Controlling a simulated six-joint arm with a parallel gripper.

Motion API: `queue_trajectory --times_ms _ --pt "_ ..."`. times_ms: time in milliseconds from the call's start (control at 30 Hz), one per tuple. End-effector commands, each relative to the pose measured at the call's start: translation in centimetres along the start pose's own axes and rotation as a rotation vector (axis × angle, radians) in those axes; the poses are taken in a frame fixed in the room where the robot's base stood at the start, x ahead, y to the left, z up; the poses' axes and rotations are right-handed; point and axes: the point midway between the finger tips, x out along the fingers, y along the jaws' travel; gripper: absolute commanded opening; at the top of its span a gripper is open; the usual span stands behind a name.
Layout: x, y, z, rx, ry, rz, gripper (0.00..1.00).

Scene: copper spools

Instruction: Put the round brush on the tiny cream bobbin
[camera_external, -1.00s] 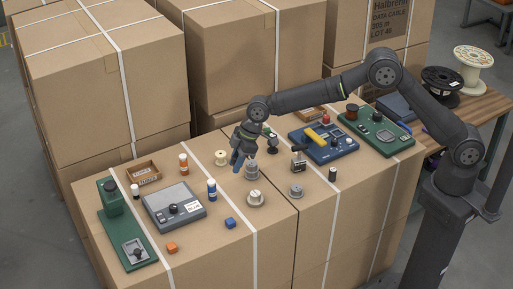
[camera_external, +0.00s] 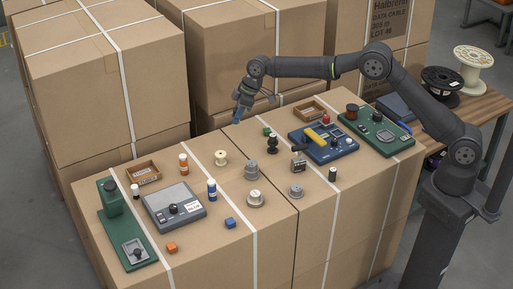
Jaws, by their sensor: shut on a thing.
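The tiny cream bobbin (camera_external: 221,158) stands upright on the carton top, left of the middle. My gripper (camera_external: 239,109) is raised well above the carton top, behind and a little right of the bobbin in the picture, and apart from it. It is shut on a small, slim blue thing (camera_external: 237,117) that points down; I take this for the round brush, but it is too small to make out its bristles.
Grey stepped metal pieces (camera_external: 252,172) stand right of the bobbin, and a black knobbed piece (camera_external: 272,143) is farther right. Tall cartons (camera_external: 240,60) rise behind.

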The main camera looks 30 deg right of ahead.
Motion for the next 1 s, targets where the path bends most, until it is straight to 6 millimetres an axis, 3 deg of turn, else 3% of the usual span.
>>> queue_trajectory --times_ms 200,400,633,833,1000 --pt "4.5 -3.5 -2.5 -0.004 0.000 -0.002 0.04" --pt "6.9 -5.2 -3.9 -0.001 0.000 -0.001 0.04" --pt "8.1 -5.6 -3.8 0.001 0.000 0.000 0.04" --pt "10.7 -5.6 -2.7 0.001 0.000 0.000 0.04" --pt "10.9 -5.6 -2.6 0.000 0.001 0.001 0.04"
